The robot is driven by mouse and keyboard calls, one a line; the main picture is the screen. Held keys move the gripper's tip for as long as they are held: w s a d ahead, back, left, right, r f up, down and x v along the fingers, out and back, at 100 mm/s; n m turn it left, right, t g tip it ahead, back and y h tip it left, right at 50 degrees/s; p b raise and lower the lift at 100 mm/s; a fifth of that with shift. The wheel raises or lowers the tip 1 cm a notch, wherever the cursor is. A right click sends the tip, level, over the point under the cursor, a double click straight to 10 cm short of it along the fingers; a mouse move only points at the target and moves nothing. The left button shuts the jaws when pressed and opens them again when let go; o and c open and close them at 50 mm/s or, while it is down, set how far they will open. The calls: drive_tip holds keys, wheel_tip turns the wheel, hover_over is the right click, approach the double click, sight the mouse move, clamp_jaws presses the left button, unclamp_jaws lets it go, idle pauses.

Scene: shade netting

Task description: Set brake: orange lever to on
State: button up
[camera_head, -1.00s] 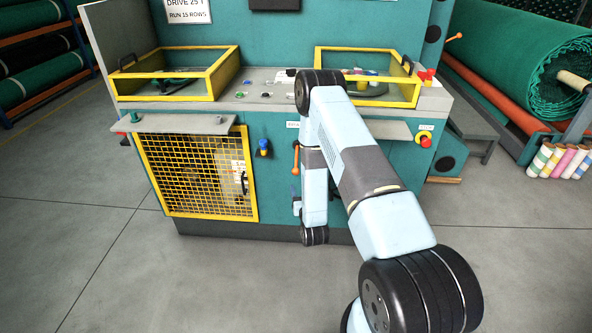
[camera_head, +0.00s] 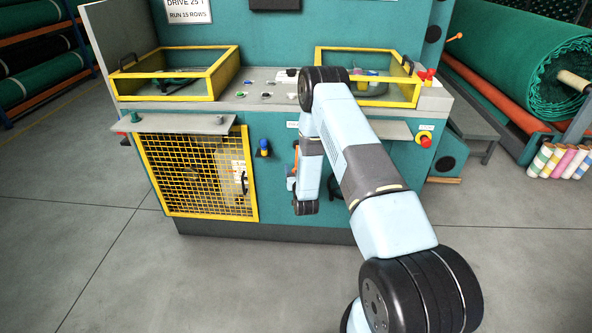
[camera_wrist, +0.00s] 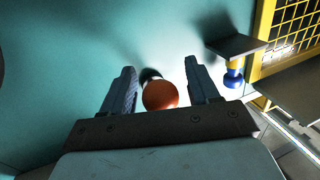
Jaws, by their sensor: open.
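The orange lever (camera_head: 296,156) is on the teal front panel of the machine, to the right of a blue knob. My arm partly covers it in the head view. In the wrist view its round orange end (camera_wrist: 160,95) sits between the two fingers of my gripper (camera_wrist: 159,66), with visible space on both sides. My gripper is open and faces the panel. In the head view my arm hides most of it. The lever's on and off marks cannot be read.
The blue knob (camera_head: 264,148) sits left of the lever, beside the yellow mesh guard (camera_head: 200,172); in the wrist view it is on the right. A red emergency button (camera_head: 424,140) is farther right. Grey shelves (camera_head: 180,124) jut out above. The floor in front is clear.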

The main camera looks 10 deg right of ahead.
drive_tip(key=shift+w, duration=0.2)
clamp_jaws()
idle(0.6)
